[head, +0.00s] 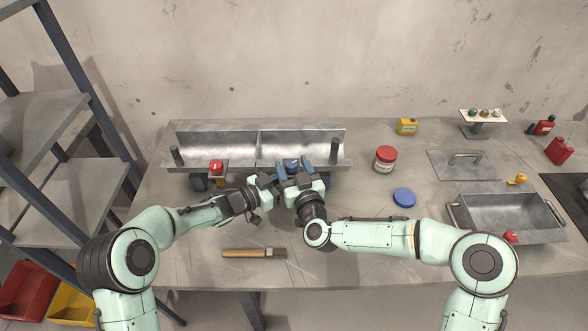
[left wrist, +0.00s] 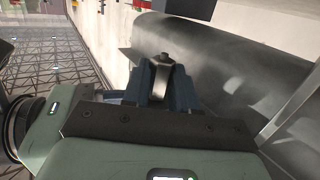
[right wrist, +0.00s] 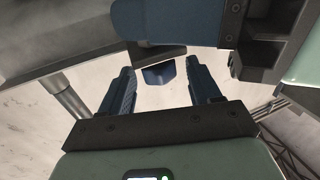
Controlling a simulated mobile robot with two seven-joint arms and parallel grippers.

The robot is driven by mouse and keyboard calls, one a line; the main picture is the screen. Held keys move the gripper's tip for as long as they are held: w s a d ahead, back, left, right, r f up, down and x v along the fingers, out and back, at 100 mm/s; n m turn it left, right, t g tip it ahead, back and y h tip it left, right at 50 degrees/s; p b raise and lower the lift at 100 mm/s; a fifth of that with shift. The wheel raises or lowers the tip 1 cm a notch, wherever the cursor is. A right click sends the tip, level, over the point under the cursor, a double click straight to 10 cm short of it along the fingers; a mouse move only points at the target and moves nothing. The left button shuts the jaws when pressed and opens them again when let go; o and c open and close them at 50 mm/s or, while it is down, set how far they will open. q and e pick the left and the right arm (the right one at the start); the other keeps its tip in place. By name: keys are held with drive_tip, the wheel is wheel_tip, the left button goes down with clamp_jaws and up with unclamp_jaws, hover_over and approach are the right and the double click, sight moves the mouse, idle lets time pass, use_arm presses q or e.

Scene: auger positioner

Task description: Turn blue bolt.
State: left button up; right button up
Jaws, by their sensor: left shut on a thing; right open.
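The blue bolt (head: 291,163) shows as a small blue top at the front of the metal trough, between the fingers of my right gripper (head: 294,167). My right gripper is open; in the right wrist view (right wrist: 158,92) a blue piece (right wrist: 158,76) sits beyond and between its fingertips, apart from both. I cannot tell for sure that this piece is the bolt. My left gripper (head: 276,183) is just left of the right one. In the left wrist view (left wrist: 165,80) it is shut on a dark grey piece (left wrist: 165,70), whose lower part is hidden.
The metal trough (head: 230,150) runs along the back, with a red knob (head: 216,166) at its left front. A wooden-handled tool (head: 245,253) lies in front. A red-lidded jar (head: 386,158), blue lid (head: 404,197) and metal bin (head: 510,215) are to the right. The grippers nearly touch.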

drive_tip(key=v, duration=1.2)
drive_tip(key=w+d+n+g+y, duration=0.5)
drive_tip(key=n+y, duration=0.1)
drive_tip(key=y, duration=0.2)
drive_tip(key=x, duration=1.2)
drive_tip(key=shift+s, duration=0.1)
drive_tip(key=c, duration=1)
drive_tip(key=shift+r, duration=0.1)
